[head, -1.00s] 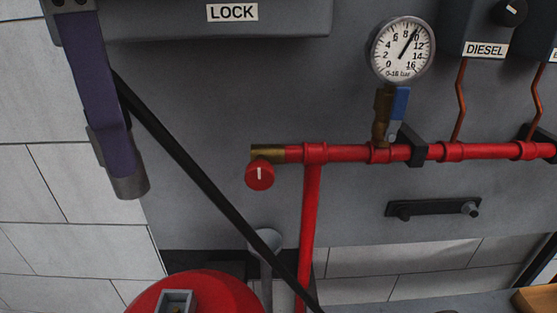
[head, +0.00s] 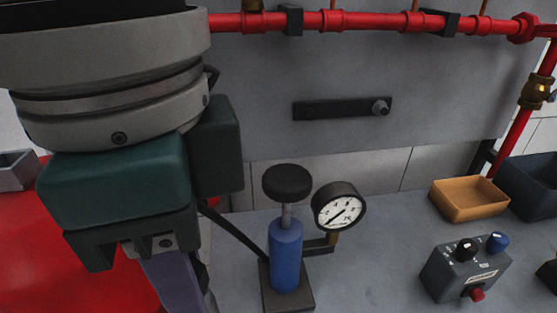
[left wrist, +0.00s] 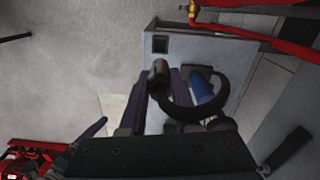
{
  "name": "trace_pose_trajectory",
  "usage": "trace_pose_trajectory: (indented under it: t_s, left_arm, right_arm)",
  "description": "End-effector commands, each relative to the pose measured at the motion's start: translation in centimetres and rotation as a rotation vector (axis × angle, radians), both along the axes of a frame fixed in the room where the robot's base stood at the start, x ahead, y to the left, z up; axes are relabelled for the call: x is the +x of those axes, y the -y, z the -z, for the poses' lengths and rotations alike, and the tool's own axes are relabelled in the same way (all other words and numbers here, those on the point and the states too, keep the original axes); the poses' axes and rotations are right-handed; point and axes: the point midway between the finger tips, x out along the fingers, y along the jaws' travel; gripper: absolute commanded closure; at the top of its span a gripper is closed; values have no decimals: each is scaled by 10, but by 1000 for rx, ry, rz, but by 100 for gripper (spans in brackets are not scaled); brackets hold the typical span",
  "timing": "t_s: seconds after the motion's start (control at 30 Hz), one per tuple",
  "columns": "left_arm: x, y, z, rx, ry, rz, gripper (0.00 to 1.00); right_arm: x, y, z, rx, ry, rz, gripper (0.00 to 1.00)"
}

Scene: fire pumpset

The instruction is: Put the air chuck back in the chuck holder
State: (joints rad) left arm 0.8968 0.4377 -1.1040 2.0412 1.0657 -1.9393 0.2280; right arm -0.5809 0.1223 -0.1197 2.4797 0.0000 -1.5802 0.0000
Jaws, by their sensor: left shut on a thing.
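My left gripper (left wrist: 160,103) has purple fingers and is shut on the air chuck (left wrist: 158,74), a short grey-brown cylinder at the fingertips. A black hose (left wrist: 212,108) loops from near it towards the blue hand pump (head: 286,255). In the head view my left wrist covers the left side, and the fingertips and chuck are out of frame below. I cannot tell for sure which thing is the chuck holder; a dark square opening (left wrist: 160,44) shows on the grey surface ahead of the chuck, apart from it. My right gripper is not in view.
The pump has a black knob and a gauge (head: 339,206). A tan tray (head: 468,214) and a control box (head: 466,270) stand on the right of the grey bench (head: 385,270). A black bar (head: 340,107) is on the panel; a red pipe (head: 360,22) runs above it.

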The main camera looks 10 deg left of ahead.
Motion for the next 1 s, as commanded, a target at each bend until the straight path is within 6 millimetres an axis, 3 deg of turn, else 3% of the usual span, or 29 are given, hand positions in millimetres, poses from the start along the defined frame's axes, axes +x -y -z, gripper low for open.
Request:
trace_pose_trajectory:
  t_s: [0.03, 0.1, 0.3, 0.57, 0.8, 1.0]
  left_arm:
    - [-1, -1, 21, 3, -5, -1, 100]
    - [-1, -1, 42, 3, -4, -1, 100]
    - [0, 0, 87, 1, -2, 1, 100]
    - [0, 0, 108, 0, 0, 1, 100]
    - [0, 0, 143, 1, 0, 1, 100]
    - [0, 0, 143, 0, 1, 2, 100]
  right_arm:
    - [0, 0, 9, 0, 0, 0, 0]
    - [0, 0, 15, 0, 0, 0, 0]
    - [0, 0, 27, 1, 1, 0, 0]
    - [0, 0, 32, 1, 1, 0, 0]
    - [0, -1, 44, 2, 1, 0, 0]
    - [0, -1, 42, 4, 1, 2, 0]
